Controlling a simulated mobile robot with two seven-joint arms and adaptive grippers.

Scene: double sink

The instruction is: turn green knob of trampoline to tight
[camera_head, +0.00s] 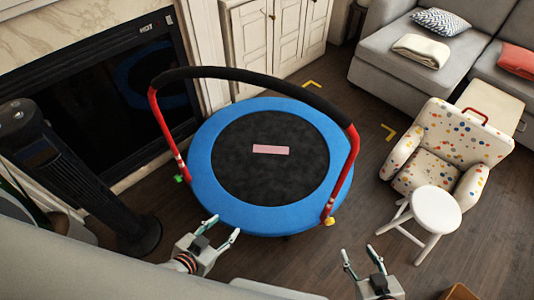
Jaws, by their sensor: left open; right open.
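A round trampoline (210,195) with a blue rim and black mat stands on the floor in the middle of the head view. A red handle frame with a black padded bar (250,76) arches over it. A small green knob (179,179) is at the foot of the left red post. A yellow knob (329,221) is at the foot of the right post. My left gripper (221,229) is open and empty, in front of the trampoline's near edge, right of and nearer than the green knob. My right gripper (359,254) is open and empty, near the stool.
A pink strip (270,150) lies on the mat. A black tower fan (60,170) stands left, before a dark fireplace (100,95). A white stool (436,209) and dotted armchair (450,150) stand right. A grey sofa (385,65) is behind. Floor between trampoline and armchair is clear.

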